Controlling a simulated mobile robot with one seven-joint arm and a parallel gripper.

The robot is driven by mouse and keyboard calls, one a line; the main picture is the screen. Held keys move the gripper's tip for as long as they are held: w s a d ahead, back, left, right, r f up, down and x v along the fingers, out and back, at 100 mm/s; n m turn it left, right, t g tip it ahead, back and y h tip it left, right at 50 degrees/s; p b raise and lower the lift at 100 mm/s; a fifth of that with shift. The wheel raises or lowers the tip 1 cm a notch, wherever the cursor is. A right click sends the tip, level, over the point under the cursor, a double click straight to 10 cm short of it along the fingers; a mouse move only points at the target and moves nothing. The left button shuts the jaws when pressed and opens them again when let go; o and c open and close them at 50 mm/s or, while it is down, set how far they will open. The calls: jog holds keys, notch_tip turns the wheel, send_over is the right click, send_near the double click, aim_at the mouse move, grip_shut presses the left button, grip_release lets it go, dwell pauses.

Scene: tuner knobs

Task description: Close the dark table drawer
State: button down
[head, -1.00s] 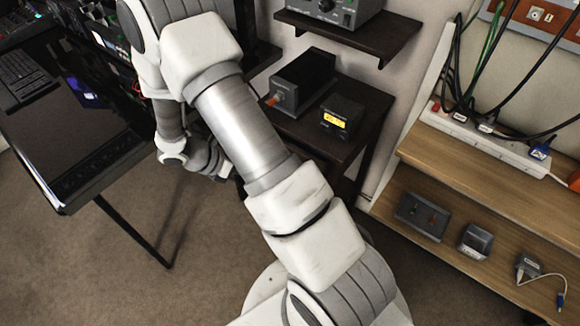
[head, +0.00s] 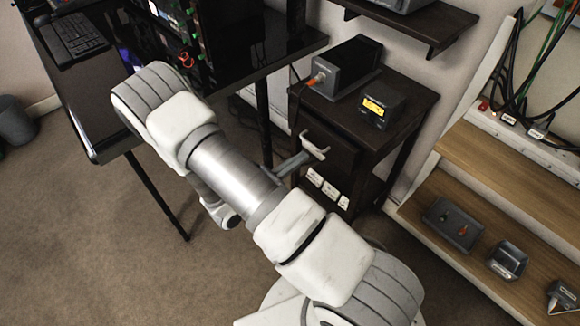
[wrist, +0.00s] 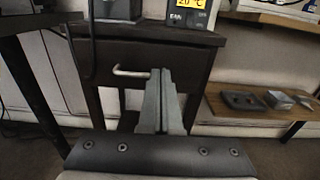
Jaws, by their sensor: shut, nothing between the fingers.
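The dark table (head: 405,110) stands at centre right in the head view, with its drawer front (head: 338,152) facing my arm. A pale bar handle (head: 314,146) is on the drawer front. In the wrist view the drawer front (wrist: 195,62) fills the space under the tabletop, with the handle (wrist: 130,72) left of centre. How far the drawer stands out is hard to tell. My gripper (head: 304,158) is shut and empty, pointing at the drawer front close to the handle. In the wrist view its fingertips (wrist: 161,74) are just right of the handle; contact cannot be told.
A dark box (head: 346,68) and a small yellow-lit display unit (head: 381,110) sit on the tabletop. White sockets (head: 326,188) show below the drawer. A black desk (head: 85,100) stands left, and a wooden shelf unit (head: 505,175) with small devices stands right.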

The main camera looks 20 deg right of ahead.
aim_at(328, 138)
jog(key=b+x, duration=0.1)
jog(key=x, duration=0.6)
jog(key=shift+d+f, duration=0.1)
jog(key=shift+d, duration=0.1)
jog(key=shift+w+d, duration=0.2)
jog(key=shift+d, duration=0.2)
jog(key=x, duration=0.4)
jog(key=shift+d, duration=0.3)
jog(key=shift+w+d, duration=0.1)
jog(key=shift+d, duration=0.05)
